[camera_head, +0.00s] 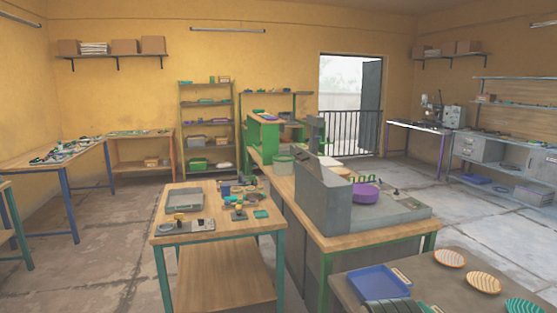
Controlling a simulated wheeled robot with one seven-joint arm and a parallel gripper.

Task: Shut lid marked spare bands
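No lid with a readable "spare bands" mark shows; any lettering is too small to read from here. A large grey upright panel (323,197) stands tilted up at the left side of a grey bench unit (400,208). I cannot tell whether it is a lid. A small flat grey case (185,201) lies on the wooden table (222,236) at the centre left, and it looks shut. My gripper is not in view.
A purple round part (365,193) sits on the bench unit. A dark table at the front right holds a blue tray (380,281) and ribbed plates (450,258). Green shelves (207,124) stand at the back. Open concrete floor (105,265) lies at the left.

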